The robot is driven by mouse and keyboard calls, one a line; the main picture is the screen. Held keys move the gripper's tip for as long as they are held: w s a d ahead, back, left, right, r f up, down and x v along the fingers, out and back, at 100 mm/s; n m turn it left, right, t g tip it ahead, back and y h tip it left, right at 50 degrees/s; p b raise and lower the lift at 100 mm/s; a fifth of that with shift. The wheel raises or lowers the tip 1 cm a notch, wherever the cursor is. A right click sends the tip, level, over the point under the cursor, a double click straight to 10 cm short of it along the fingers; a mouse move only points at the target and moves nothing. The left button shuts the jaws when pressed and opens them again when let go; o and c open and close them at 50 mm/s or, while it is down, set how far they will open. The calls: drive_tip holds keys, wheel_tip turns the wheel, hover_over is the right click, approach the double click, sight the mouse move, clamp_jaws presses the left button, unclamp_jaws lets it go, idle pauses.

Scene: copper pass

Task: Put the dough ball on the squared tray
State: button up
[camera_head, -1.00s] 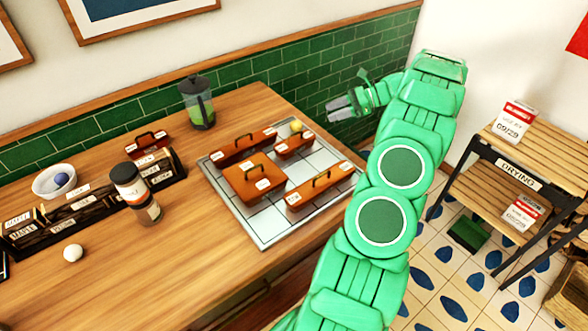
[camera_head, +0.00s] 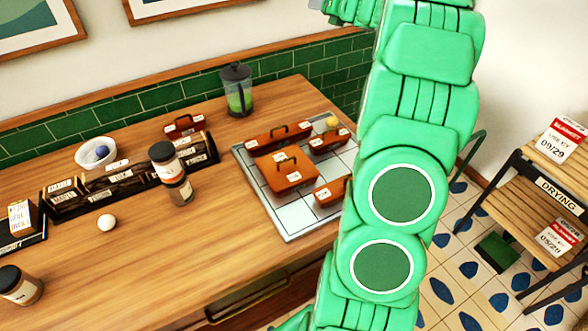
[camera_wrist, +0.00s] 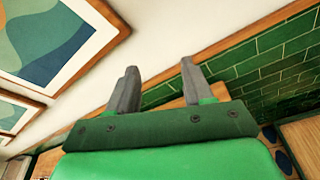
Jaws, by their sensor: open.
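A small off-white ball (camera_head: 107,222), which looks like the dough ball, lies on the bare wooden table in the head view. The squared tray (camera_head: 295,222) is a pale tiled board with a grid, right of the ball and partly hidden by my arm. Several brown handled blocks and a yellow ball (camera_head: 332,121) sit on it. My gripper (camera_wrist: 157,75) shows in the wrist view, with its two grey fingers apart and nothing between them.
A brown-and-white jar (camera_head: 180,190), a dark labelled rack (camera_head: 125,180) and a white bowl (camera_head: 80,153) with a dark blue ball stand behind the off-white ball. Another jar (camera_head: 20,285) is at front left. A green-filled press (camera_head: 237,90) stands at the back. The table between ball and tray is clear.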

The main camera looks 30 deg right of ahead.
drive_tip(key=s+a+r+m+g+h, duration=0.15)
drive_tip(key=a+r+m+h, duration=0.35)
drive_tip(key=m, duration=0.5)
drive_tip(key=s+a+f+m+g+y, duration=0.1)
drive_tip(key=s+a+f+m+g, duration=0.4)
drive_tip(key=s+a, duration=0.6)
drive_tip(key=s+a+f+m+g+y, duration=0.1)
drive_tip(key=s+a+f+m+g, duration=0.4)
drive_tip(key=s, duration=2)
drive_tip(key=s+a+f+m+g+y, duration=0.1)
drive_tip(key=s+a+f+m+g, duration=0.4)
drive_tip(key=s+a+m, duration=0.6)
drive_tip(key=s+a+f, duration=0.2)
drive_tip(key=s+a, duration=0.4)
drive_tip(key=a, duration=0.2)
drive_tip(key=shift+s+a+m+g, duration=0.25)
drive_tip(key=shift+s+m+g, duration=0.1)
drive_tip(key=shift+s+m, duration=0.05)
